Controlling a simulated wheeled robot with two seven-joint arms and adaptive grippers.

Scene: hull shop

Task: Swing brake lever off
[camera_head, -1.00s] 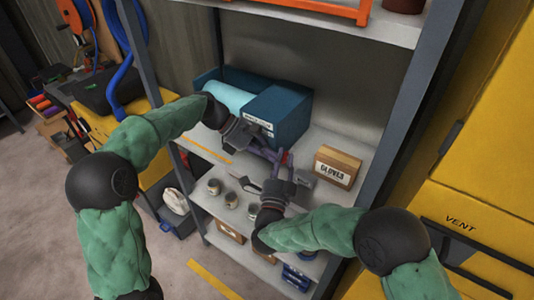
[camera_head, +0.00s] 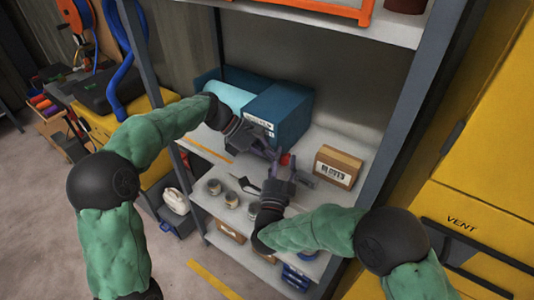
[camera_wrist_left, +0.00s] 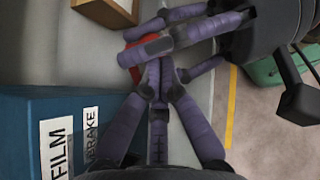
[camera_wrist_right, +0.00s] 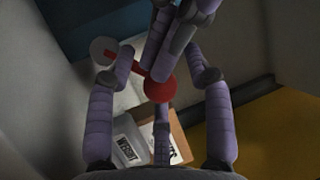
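The brake lever has a red round knob (camera_wrist_right: 160,88) on a thin red rod that runs to a grey round end in the right wrist view. In the head view the red knob (camera_head: 286,159) shows beside the blue film box (camera_head: 288,112). My right gripper (camera_wrist_right: 158,82) has its fingers spread, with the knob between them in the picture; contact is unclear. My left gripper (camera_wrist_left: 158,76) has its fingertips drawn together close to the knob, which shows partly at their left in the left wrist view. I see no clear grasp of the lever. Both hands partly hide it.
A cardboard gloves box (camera_head: 337,167) stands right of the hands, beside a grey weight block (camera_wrist_right: 130,138). A dark upright (camera_head: 405,110) and a yellow cabinet (camera_head: 475,150) bound the right side.

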